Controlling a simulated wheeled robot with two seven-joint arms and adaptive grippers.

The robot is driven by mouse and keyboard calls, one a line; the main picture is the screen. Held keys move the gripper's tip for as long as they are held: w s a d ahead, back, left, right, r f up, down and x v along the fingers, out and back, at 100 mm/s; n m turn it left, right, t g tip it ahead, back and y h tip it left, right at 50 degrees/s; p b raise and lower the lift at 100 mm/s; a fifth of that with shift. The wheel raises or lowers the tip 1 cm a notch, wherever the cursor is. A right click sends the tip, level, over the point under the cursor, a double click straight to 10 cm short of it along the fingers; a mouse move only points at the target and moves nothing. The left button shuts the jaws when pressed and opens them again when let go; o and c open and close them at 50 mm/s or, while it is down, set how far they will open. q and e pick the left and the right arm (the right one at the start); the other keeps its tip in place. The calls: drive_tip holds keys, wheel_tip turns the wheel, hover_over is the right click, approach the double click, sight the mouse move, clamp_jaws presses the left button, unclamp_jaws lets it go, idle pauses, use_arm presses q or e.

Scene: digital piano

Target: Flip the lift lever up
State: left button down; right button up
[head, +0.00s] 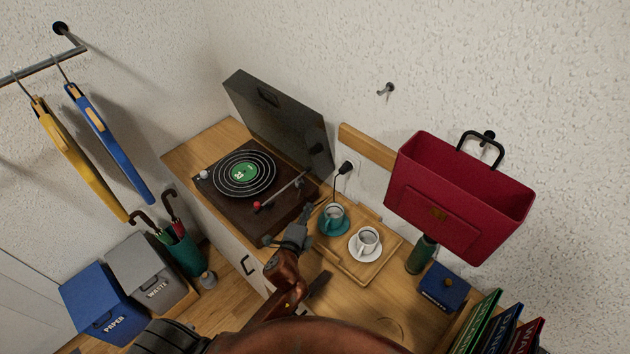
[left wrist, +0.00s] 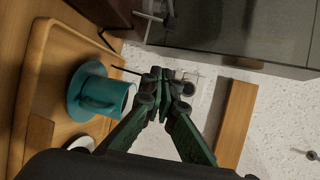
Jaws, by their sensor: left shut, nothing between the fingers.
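The turntable (head: 225,205) has a dark base, a record with a green label (head: 243,174) and an open grey lid (head: 275,120). Its tonearm (head: 283,191) has a red tip and lies toward the right side. The lift lever is too small to make out surely near the tonearm's pivot, so its position cannot be told. My left gripper (head: 303,213) is at the turntable's front right corner, its fingers together and empty. The left wrist view shows the shut fingertips (left wrist: 167,86) with a silver turntable part (left wrist: 150,18) beyond them. My right gripper is not in view.
A teal cup (head: 333,217) stands close right of my left gripper; it also shows in the left wrist view (left wrist: 105,96). A white cup (head: 367,240) shares its wooden tray (head: 390,254). A plug (head: 346,167) is in the wall behind. A red holder (head: 440,205) hangs at right.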

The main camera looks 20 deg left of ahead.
use_arm(q)
drive_tip(key=w+a, duration=0.1)
drive_tip(key=w, duration=0.1)
drive_tip(key=w+a+f, duration=0.1)
drive_tip(key=w+a, duration=0.1)
drive_tip(key=w, duration=0.1)
drive_tip(key=w+a, duration=0.1)
drive_tip(key=w, duration=0.2)
drive_tip(key=shift+w+a+f, duration=0.1)
drive_tip(key=shift+a+f, duration=0.15)
drive_tip(key=shift+f, duration=0.05)
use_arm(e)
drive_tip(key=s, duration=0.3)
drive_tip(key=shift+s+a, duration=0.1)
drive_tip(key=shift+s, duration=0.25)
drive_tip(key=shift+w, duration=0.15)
